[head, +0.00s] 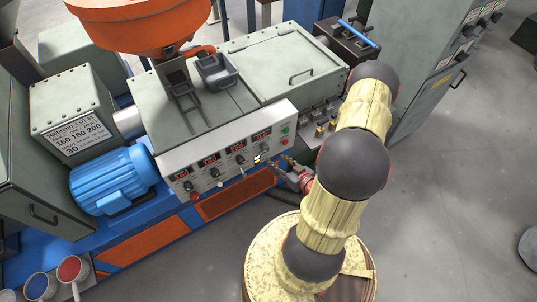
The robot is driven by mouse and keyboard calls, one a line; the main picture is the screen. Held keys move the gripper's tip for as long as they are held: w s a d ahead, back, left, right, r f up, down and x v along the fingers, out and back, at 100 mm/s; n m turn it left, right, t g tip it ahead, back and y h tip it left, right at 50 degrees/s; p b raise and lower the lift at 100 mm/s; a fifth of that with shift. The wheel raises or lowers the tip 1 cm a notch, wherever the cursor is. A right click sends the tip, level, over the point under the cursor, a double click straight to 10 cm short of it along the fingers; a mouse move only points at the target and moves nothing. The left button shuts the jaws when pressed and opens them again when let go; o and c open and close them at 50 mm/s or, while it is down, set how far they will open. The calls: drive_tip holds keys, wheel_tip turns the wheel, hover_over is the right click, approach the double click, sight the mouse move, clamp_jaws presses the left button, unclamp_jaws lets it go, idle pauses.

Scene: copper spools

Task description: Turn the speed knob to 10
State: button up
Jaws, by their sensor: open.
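The pale control panel (228,150) on the machine's front carries several red displays, with small dark knobs below them. One dark knob (240,160) sits right of the panel's middle. The labels and pointer marks are too small to read, so I cannot tell which knob is the speed knob or its setting. My gripper (272,166) is small in view, at the lower right of the panel, its fingers apart and directed toward the panel. It holds nothing that I can see. I cannot tell whether the fingers touch a knob. My arm hides the area to the right.
An orange hopper (140,25) stands above the machine. A blue motor (113,180) is at its left. A round wooden spool (262,248) stands at the lower middle, partly behind my arm. A grey cabinet (430,70) is at the right. Open floor lies at the lower right.

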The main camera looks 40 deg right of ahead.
sight(266, 150)
drive_tip(key=shift+w+d+r+b+x, duration=0.1)
drive_tip(key=shift+r+x, duration=0.1)
drive_tip(key=shift+x, duration=1.1)
drive_tip(key=shift+w+d+r+b+x, duration=0.1)
drive_tip(key=shift+r+b+x, duration=0.1)
drive_tip(key=shift+x, duration=1.15)
drive_tip(key=shift+w+d+r+b+x, duration=0.1)
drive_tip(key=shift+r+x, duration=0.1)
drive_tip(key=shift+x, duration=1.1)
drive_tip(key=shift+s, duration=0.1)
drive_tip(key=c, duration=1.1)
drive_tip(key=shift+c, duration=0.2)
drive_tip(key=shift+f+m+t+y+b, duration=0.15)
drive_tip(key=shift+m+t+y, duration=0.3)
drive_tip(key=shift+m, duration=0.55)
drive_tip(key=shift+r+m+t+y+b, duration=0.15)
drive_tip(key=shift+m+t+y, duration=0.3)
drive_tip(key=shift+m, duration=0.55)
drive_tip(key=shift+f+y, duration=0.1)
drive_tip(key=shift+y, duration=0.2)
